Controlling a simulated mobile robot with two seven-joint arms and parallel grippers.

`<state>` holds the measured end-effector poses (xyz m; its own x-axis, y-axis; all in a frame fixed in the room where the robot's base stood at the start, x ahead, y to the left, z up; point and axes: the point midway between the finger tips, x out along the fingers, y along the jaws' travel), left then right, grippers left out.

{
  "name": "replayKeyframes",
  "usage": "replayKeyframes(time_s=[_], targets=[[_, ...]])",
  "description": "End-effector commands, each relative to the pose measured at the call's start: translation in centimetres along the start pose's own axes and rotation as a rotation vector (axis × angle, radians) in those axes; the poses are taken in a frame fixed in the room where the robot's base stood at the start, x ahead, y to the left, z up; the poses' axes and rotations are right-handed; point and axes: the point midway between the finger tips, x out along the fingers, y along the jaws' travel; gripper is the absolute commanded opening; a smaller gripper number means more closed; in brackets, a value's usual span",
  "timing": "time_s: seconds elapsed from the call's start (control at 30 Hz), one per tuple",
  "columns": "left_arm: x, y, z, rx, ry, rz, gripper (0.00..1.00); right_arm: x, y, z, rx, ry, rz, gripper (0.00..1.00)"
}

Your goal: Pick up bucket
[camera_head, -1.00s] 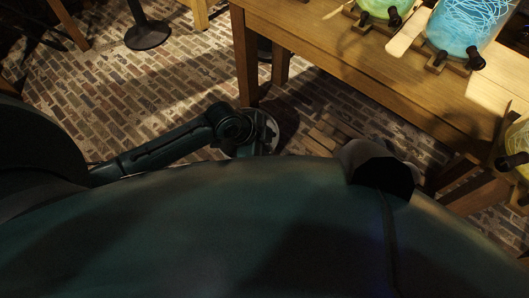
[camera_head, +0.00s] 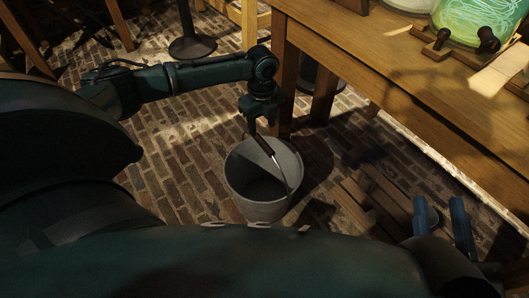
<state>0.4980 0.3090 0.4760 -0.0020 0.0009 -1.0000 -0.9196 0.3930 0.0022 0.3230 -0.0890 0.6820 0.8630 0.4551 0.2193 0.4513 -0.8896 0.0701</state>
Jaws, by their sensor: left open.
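A grey metal bucket (camera_head: 258,209) stands upright on the brick floor, left of the wooden table. Its inside looks dark and empty. Its wire handle with a dark grip (camera_head: 259,143) slants across the bucket's opening. My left gripper (camera_head: 261,121) points down just above the far rim and the upper end of the handle grip. It is open; I cannot tell whether it touches the handle. My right gripper (camera_head: 442,205) is at the lower right with its two blue fingers spread apart and nothing visible between them.
A wooden table (camera_head: 400,75) fills the upper right, with a green glowing jar (camera_head: 466,20) on it. Wooden slats (camera_head: 375,200) lie low beside the bucket. A round dark stand base (camera_head: 193,47) is behind. Brick floor (camera_head: 170,170) left of the bucket is clear.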

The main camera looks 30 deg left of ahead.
Motion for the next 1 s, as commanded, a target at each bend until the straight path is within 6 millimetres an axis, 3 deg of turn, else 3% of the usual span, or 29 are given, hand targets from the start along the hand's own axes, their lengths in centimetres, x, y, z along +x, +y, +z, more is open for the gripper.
replayKeyframes(time_s=[0.03,0.27,0.57,1.0], targets=[[0.9,0.0,0.0,0.0,0.0,-0.001,0.46,0.0,-0.1,0.3,0.006,0.004,-0.003,0.36],[2.5,0.0,-0.1,0.0,0.0,-0.001,0.46,0.3,0.0,-0.1,-0.003,0.044,-0.01,0.36],[6.4,-0.1,-0.5,-0.001,0.0,-0.001,0.46,1.7,1.1,-3.3,-0.148,0.272,-0.032,0.36],[6.6,-0.1,-0.5,-0.001,0.0,-0.002,0.46,1.8,1.2,-4.1,-0.167,0.302,-0.034,0.36]])
